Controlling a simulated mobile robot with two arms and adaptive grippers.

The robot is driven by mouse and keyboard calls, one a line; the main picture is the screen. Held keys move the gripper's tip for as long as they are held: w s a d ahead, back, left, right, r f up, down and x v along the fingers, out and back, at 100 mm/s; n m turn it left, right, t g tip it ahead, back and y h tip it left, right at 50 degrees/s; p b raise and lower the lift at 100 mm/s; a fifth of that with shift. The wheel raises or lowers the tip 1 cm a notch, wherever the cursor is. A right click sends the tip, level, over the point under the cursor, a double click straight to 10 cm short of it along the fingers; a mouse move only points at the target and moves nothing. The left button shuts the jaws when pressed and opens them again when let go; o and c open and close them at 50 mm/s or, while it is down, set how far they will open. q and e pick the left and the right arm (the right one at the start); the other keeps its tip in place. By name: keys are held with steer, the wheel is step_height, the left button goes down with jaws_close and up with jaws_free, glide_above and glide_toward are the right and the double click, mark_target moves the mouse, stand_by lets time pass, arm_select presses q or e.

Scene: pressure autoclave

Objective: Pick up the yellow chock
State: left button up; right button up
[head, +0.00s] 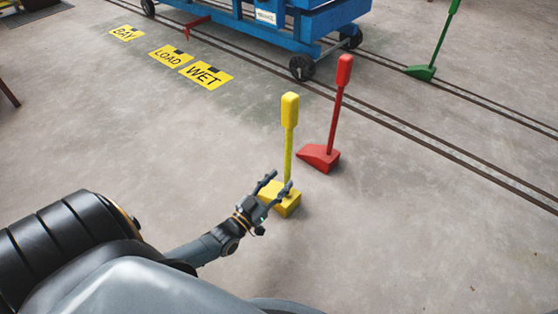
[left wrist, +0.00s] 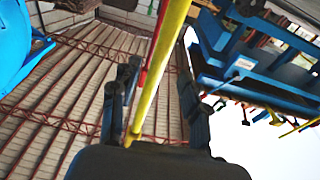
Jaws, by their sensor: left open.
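The yellow chock (head: 290,112) stands upright on the concrete floor, with a wedge base, a thin post and a thick grip on top. My left gripper (head: 279,184) is open beside the lower post, just above the base, and hides part of the base. In the left wrist view the yellow post (left wrist: 162,68) runs up between the two spread fingers of my left gripper (left wrist: 155,95), nearer the left finger. I cannot tell whether a finger touches it. My right gripper is not in view.
A red chock (head: 320,155) stands close behind and right of the yellow one. A green chock (head: 421,72) stands farther back by the floor rails (head: 440,138). A blue wheeled cart (head: 275,30) is at the back. Yellow floor signs (head: 206,75) lie left. Floor at right is clear.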

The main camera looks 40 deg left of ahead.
mark_target(285, 176)
arm_select(q)
steer(key=w, duration=0.1)
steer(key=w+b, duration=0.2)
steer(key=shift+w+d+r, duration=0.3)
steer(key=shift+r, duration=0.1)
steer(key=shift+w+r, duration=0.2)
steer(key=shift+w, duration=0.1)
steer(key=shift+c, duration=0.5)
jaws_close()
steer(key=shift+r, duration=0.15)
